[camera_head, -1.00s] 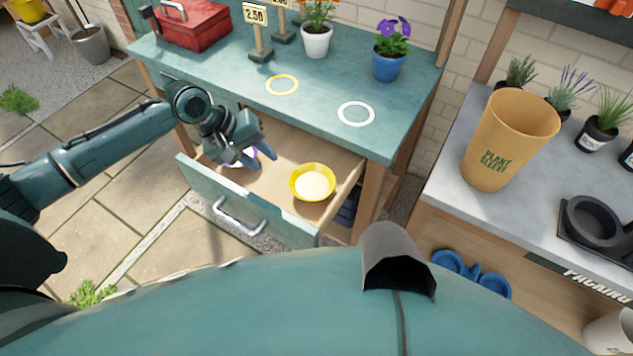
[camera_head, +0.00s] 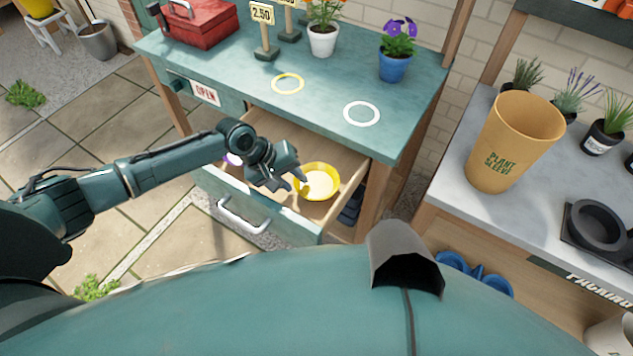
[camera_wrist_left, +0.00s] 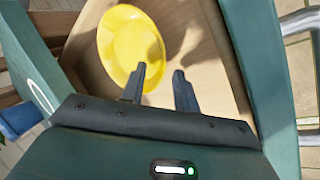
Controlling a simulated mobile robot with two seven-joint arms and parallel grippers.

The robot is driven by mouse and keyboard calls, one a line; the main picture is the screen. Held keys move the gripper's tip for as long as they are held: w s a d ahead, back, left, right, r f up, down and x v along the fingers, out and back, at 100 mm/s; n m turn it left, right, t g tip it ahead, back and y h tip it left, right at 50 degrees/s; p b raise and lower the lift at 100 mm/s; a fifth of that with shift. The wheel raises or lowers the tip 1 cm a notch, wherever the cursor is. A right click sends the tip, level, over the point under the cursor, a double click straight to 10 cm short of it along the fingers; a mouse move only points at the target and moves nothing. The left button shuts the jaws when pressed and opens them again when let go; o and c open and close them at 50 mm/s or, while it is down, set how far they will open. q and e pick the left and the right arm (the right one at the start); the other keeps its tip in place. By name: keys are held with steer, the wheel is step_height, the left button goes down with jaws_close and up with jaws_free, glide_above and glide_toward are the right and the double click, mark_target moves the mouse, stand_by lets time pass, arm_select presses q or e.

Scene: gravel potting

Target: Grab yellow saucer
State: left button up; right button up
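The yellow saucer (camera_head: 326,192) lies in the open drawer, on the right side of its wooden floor. It also shows in the left wrist view (camera_wrist_left: 125,45), at the upper left. My left gripper (camera_head: 292,182) is over the drawer at the saucer's left edge. My right gripper is not in view.
The drawer's front (camera_head: 270,222) has a metal handle (camera_head: 243,218). A purple item (camera_head: 232,159) is mostly hidden behind my left arm. On the tabletop are a yellow ring (camera_head: 274,80), a white ring (camera_head: 346,111) and potted flowers. An orange pot (camera_head: 512,140) stands on the right bench.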

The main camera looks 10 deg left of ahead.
arm_select(q)
steer(key=shift+c, duration=0.4)
jaws_close()
